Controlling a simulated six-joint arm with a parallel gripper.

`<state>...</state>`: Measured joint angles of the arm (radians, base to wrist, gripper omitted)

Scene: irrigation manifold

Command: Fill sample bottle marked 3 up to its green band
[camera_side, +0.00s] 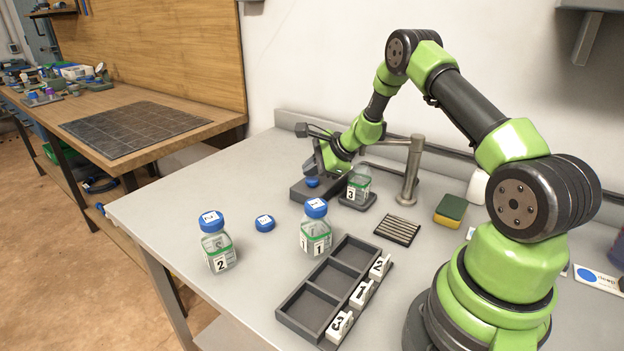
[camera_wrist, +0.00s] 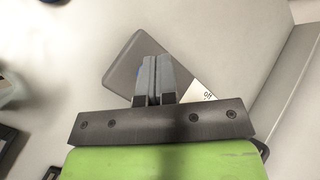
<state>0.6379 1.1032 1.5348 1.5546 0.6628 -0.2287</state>
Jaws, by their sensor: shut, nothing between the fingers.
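Bottle 3 (camera_side: 358,187) stands upright and uncapped on a small dark pad (camera_side: 357,203), near the metal tap (camera_side: 411,165). Its green band shows; I cannot make out a water level. A loose blue cap (camera_side: 265,222) lies on the bench. My gripper (camera_side: 317,170) is shut and empty, its fingertips just above a dark box with a blue button (camera_side: 312,182). In the wrist view the shut fingers (camera_wrist: 157,62) cover part of the box (camera_wrist: 130,62), with a little blue beside them. I cannot tell if they touch the button.
Capped bottle 2 (camera_side: 219,246) and capped bottle 1 (camera_side: 316,234) stand at the front. An empty three-part rack (camera_side: 285,312) with tags 2, 1 and 3 is right of them.

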